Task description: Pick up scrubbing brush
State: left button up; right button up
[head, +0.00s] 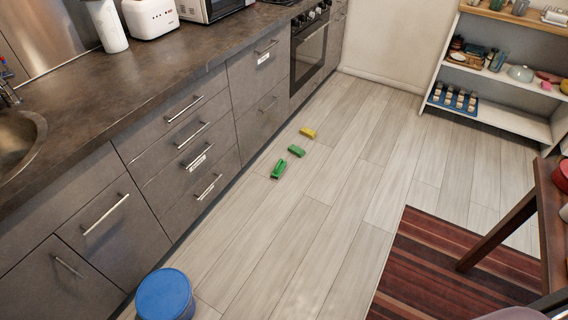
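Three small items lie in a loose row on the wooden floor, beside the drawer fronts. The nearest is a bright green item (279,169) with a raised part, which looks like the scrubbing brush, though it is too small to be certain. Just beyond it lies a flatter green block (296,150). A yellow block (308,133) lies farthest, close to the cabinets. Nothing covers any of them. Neither of my grippers is in view.
The grey cabinets (187,160) and dark counter (150,85) run along the left. A blue round container (165,296) stands on the floor at the bottom. A striped rug (440,275), wooden table (552,215) and white shelf (495,90) are on the right. The middle floor is clear.

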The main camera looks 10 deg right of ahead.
aim_at(279, 168)
jog(key=z, duration=0.3)
jog(key=i+l+u, duration=0.1)
jog(key=i+l, duration=0.25)
jog(key=i, duration=0.15)
jog(key=i+l+u, duration=0.15)
jog(key=i+l, duration=0.25)
jog(key=i, duration=0.1)
